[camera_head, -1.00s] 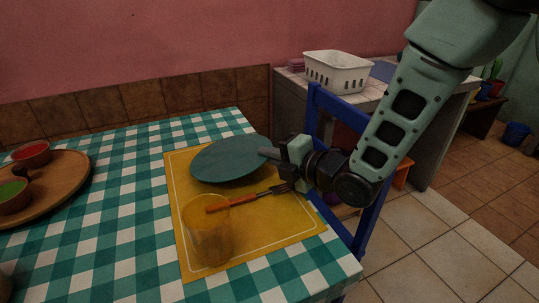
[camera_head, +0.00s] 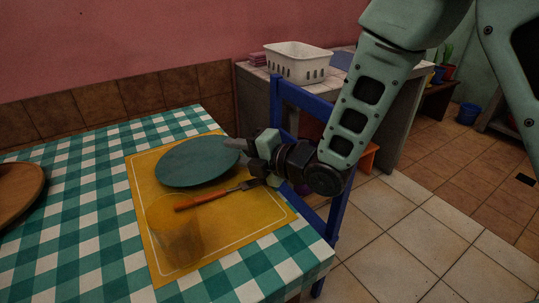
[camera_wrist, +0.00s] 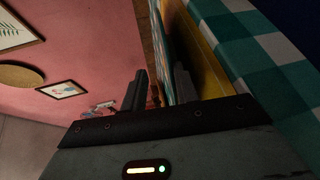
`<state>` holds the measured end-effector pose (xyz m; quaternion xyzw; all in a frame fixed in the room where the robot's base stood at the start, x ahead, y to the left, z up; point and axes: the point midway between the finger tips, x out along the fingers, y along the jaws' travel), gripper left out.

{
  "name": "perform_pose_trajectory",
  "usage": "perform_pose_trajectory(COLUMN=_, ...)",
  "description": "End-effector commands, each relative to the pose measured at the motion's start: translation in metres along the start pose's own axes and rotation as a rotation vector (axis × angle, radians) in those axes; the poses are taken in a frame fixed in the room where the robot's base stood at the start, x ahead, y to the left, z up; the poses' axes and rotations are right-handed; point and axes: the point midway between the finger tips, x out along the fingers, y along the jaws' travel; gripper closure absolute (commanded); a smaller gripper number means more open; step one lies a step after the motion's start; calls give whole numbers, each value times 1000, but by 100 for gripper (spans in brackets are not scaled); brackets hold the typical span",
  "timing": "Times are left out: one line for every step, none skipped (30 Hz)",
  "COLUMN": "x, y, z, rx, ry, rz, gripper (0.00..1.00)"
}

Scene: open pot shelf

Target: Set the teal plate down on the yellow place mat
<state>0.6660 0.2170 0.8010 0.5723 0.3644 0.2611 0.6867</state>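The teal plate (camera_head: 195,162) appears to lie flat on the far part of the yellow place mat (camera_head: 240,225). I cannot see under it to confirm full contact. My gripper (camera_head: 235,144) is at the plate's right edge. In the wrist view my two dark fingers (camera_wrist: 161,92) stand apart. The plate's edge (camera_wrist: 166,55) shows as a thin teal strip between them, nearer the right finger, with a gap to the left finger. The mat also shows as a yellow strip in the wrist view (camera_wrist: 208,50).
A fork with an orange handle (camera_head: 202,200) lies just in front of the plate. A see-through amber cup (camera_head: 180,238) stands on the mat's near part. A wooden tray (camera_head: 18,190) is at the left. A blue chair (camera_head: 340,205) stands against the table's right side.

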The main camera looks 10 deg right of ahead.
Motion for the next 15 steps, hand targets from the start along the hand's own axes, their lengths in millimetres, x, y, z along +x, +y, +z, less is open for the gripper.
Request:
perform_pose_trajectory(x=-8, y=1, z=1, rx=0, ry=-3, rz=0, gripper=71)
perform_pose_trajectory(x=-13, y=0, z=1, rx=0, ry=-3, rz=-1, gripper=71)
perform_pose_trajectory(x=-21, y=1, z=1, rx=1, ry=-4, rz=0, gripper=71)
perform_pose_trajectory(x=-28, y=1, z=1, rx=1, ry=-4, rz=0, gripper=71)
perform_pose_trajectory(x=-34, y=1, z=1, rx=0, ry=-3, rz=-1, gripper=71)
perform_pose_trajectory(x=-44, y=1, z=1, rx=0, ry=-4, rz=0, gripper=71)
perform_pose_trajectory(x=-52, y=1, z=1, rx=1, ry=-5, rz=0, gripper=71)
perform_pose_trajectory(x=-59, y=1, z=2, rx=0, ry=-5, rz=-1, gripper=71)
perform_pose_trajectory(x=-68, y=1, z=1, rx=0, ry=-4, rz=0, gripper=71)
perform_pose_trajectory(x=-75, y=1, z=1, rx=0, ry=-5, rz=0, gripper=71)
perform_pose_trajectory(x=-82, y=1, z=1, rx=1, ry=-5, rz=0, gripper=71)
perform_pose_trajectory(x=-84, y=6, z=1, rx=3, ry=-1, rz=-3, gripper=71)
perform_pose_trajectory(x=-85, y=6, z=1, rx=3, ry=0, rz=-3, gripper=71)
perform_pose_trajectory(x=-87, y=6, z=1, rx=3, ry=1, rz=-4, gripper=71)
perform_pose_trajectory(x=-90, y=6, z=1, rx=2, ry=1, rz=-4, gripper=71)
